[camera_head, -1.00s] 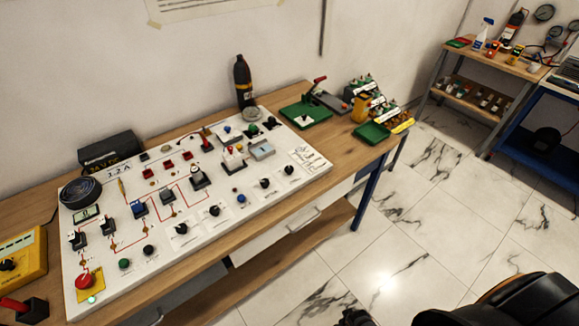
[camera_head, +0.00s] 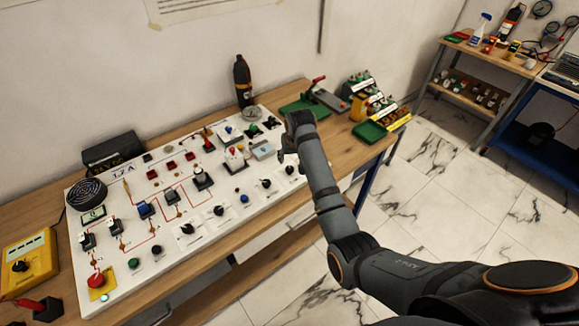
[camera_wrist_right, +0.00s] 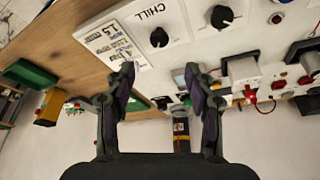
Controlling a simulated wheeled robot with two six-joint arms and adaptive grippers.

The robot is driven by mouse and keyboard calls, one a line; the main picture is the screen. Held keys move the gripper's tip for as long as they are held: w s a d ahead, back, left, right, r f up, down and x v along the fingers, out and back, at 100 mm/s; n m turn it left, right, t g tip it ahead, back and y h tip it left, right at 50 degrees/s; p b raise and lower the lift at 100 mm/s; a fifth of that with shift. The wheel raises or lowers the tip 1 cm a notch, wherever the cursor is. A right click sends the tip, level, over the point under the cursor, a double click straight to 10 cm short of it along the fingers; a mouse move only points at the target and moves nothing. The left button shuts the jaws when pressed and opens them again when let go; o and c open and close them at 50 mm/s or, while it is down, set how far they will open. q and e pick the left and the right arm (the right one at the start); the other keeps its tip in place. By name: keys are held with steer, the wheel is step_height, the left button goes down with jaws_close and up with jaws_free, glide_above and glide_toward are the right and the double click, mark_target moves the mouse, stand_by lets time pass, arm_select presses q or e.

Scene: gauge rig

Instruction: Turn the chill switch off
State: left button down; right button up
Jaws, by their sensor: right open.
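The chill switch is a black rotary knob (camera_wrist_right: 159,38) on a white plate labelled CHILL, in the right wrist view. In the head view it is the knob (camera_head: 290,169) at the right end of the front row on the white panel (camera_head: 215,238). My right gripper (camera_wrist_right: 160,75) is open with nothing between its fingers. The knob shows beyond the gap between the fingertips, apart from them. In the head view my right gripper (camera_head: 293,137) hangs over the panel's right end, hiding part of the printed card. My left gripper is not in view.
A second black knob (camera_wrist_right: 222,17) sits beside the chill switch. A green tray (camera_head: 370,131) lies to the right on the wooden bench.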

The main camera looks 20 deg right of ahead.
mark_target(290, 168)
steer(key=x, duration=1)
steer(key=shift+f+p, duration=0.35)
steer(key=shift+p, duration=0.05)
steer(key=shift+c, duration=0.2)
jaws_close()
steer(key=shift+d, duration=0.1)
